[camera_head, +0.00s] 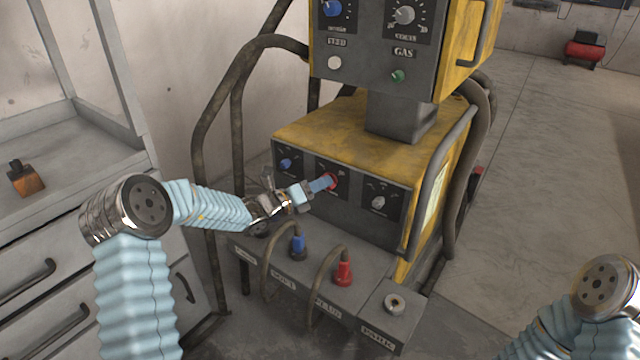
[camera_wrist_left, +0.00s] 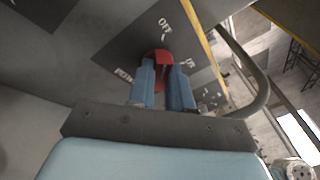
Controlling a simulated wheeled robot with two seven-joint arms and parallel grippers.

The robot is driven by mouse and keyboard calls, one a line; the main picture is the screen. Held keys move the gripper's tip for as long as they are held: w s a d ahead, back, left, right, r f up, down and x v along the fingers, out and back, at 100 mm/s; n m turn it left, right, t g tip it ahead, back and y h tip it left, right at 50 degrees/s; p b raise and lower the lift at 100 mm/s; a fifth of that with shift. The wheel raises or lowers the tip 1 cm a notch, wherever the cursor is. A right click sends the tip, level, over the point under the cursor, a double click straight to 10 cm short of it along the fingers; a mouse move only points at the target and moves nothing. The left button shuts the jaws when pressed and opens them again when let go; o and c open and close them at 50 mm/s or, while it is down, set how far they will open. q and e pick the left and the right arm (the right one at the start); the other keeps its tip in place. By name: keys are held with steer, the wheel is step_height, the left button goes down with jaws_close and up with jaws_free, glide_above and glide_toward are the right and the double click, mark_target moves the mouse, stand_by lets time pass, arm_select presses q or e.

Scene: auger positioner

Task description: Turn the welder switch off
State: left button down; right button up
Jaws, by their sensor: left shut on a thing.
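The welder (camera_head: 345,125) is a yellow and dark grey machine in the middle of the head view. Its red switch (camera_head: 331,181) is a knob on the middle panel of the lower front. My left gripper (camera_head: 325,183) reaches it from the left and is shut on it. In the left wrist view the red switch (camera_wrist_left: 158,57) sits between the two blue fingers (camera_wrist_left: 163,82). An OFF label (camera_wrist_left: 165,26) shows just above the knob, with other labels at its lower left and right. The fingers hide part of the knob. My right gripper is out of view.
A blue knob (camera_head: 287,164) and a grey knob (camera_head: 378,203) flank the switch. Blue (camera_head: 298,243) and red (camera_head: 344,271) cable plugs stand below it. A bent rail (camera_head: 437,180) runs along the right side. A drawer cabinet (camera_head: 60,250) stands left.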

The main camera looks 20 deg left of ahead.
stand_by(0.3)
arm_select(q)
steer(key=c, duration=1.1)
jaws_free()
steer(key=shift+o, duration=0.2)
steer(key=v, duration=1.3)
steer(key=shift+s+a+b, duration=0.25)
steer(key=shift+s+b, duration=0.05)
steer(key=shift+s, duration=0.05)
